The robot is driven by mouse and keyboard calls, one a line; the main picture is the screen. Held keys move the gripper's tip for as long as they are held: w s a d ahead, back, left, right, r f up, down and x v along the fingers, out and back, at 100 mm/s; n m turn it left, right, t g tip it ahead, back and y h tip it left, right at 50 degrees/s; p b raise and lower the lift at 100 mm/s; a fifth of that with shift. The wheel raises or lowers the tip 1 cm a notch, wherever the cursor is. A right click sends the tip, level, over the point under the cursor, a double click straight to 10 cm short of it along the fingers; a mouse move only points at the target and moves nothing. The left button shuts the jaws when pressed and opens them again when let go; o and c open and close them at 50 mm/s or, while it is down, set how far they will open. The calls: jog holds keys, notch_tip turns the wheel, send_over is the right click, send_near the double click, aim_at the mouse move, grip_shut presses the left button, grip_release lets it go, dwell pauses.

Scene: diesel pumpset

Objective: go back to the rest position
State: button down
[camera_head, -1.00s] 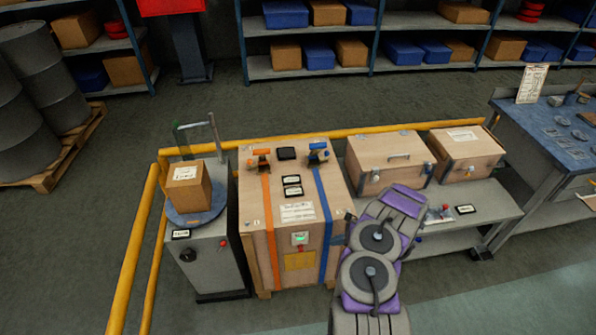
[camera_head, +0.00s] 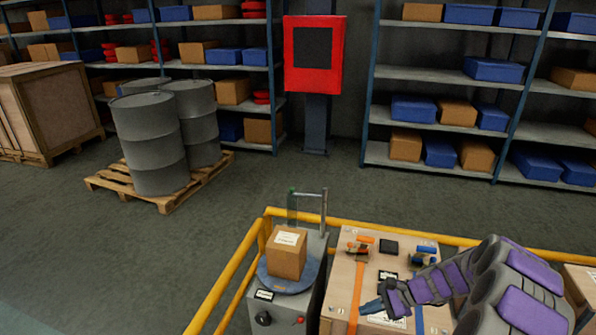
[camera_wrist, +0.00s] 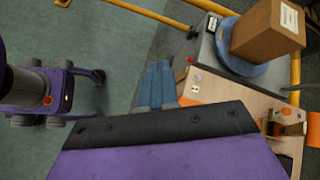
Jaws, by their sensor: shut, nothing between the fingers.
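My arm reaches in from the lower right in the head view, purple and grey, and bends left over the wooden crate (camera_head: 341,285). My gripper (camera_head: 366,309) is at its left end, above the crate's front part, with blue-grey fingers together and empty. In the wrist view the closed fingers (camera_wrist: 158,68) point up the picture beside the crate's edge, with nothing between them. Whether they touch the crate I cannot tell.
A cardboard box (camera_head: 287,252) sits on a round blue plate on a grey machine left of the crate. Yellow rails (camera_head: 232,283) run around them. Drums (camera_head: 148,140) on a pallet, a red panel (camera_head: 314,55) and shelves stand behind. Open floor lies left.

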jog(key=s+a+r+n+g+h, duration=0.4)
jog(key=s+a+r+n, duration=0.55)
jog(key=s+r, duration=0.55)
jog(key=s+d+r+n+h, duration=0.2)
jog(key=s+h, duration=0.1)
jog(key=s, duration=0.8)
jog(key=s+d+r+n+h, duration=0.1)
jog(key=s+r+n+h, duration=0.1)
jog(key=s, duration=0.8)
jog(key=shift+s+d+r+n+t+h, duration=0.2)
jog(key=shift+s+d+n+t+h, duration=0.25)
jog(key=shift+n, duration=0.2)
jog(key=shift+w+a, duration=0.1)
